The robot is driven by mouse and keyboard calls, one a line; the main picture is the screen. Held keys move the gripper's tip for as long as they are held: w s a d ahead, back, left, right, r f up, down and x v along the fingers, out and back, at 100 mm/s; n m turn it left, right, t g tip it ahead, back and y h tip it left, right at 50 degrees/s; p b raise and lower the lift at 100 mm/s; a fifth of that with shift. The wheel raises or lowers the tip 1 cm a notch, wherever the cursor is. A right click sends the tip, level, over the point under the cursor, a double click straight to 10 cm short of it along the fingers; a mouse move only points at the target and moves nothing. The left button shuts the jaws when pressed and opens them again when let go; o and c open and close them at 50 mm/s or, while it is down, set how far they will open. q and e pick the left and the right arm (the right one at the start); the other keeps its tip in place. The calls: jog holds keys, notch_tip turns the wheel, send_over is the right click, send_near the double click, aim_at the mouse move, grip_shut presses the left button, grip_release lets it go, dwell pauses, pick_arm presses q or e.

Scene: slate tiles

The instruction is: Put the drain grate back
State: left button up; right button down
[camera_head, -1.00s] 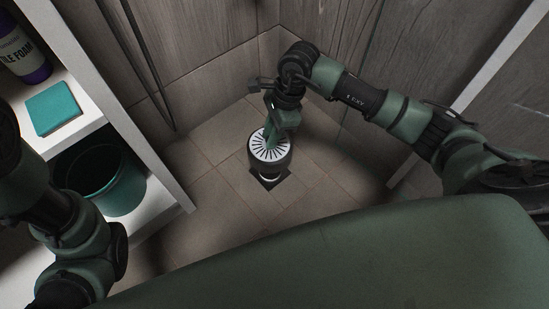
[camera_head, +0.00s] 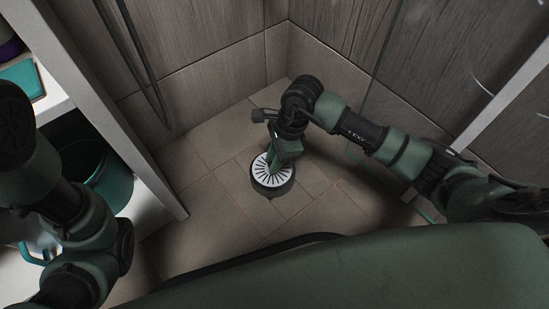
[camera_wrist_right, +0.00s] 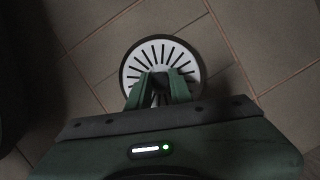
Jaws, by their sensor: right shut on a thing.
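The drain grate (camera_head: 272,182) is a round white disc with radial dark slots and a dark rim or side. It is over the tiled floor near the shower corner, and also shows in the right wrist view (camera_wrist_right: 185,50). My right gripper (camera_head: 273,162) comes down from above and is shut on the middle of the grate; its fingers (camera_wrist_right: 160,92) hide the grate's centre. The drain opening is hidden, and I cannot tell whether the grate touches the floor. My left arm is at the left edge, with its gripper out of view.
A white shelf unit (camera_head: 155,185) stands at the left, with a dark teal bucket (camera_head: 112,185) and a teal item (camera_head: 22,82) on it. A hose (camera_head: 150,75) hangs by the wall. Floor tiles (camera_head: 215,205) around the grate are clear.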

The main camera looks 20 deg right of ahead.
jog(key=shift+f, duration=0.25)
jog(key=c, duration=1.3)
grip_release()
jog(key=shift+o, duration=0.2)
jog(key=shift+r, duration=0.25)
jog(key=p+v, duration=0.6)
jog(key=v, duration=0.1)
jog(key=shift+r, duration=0.3)
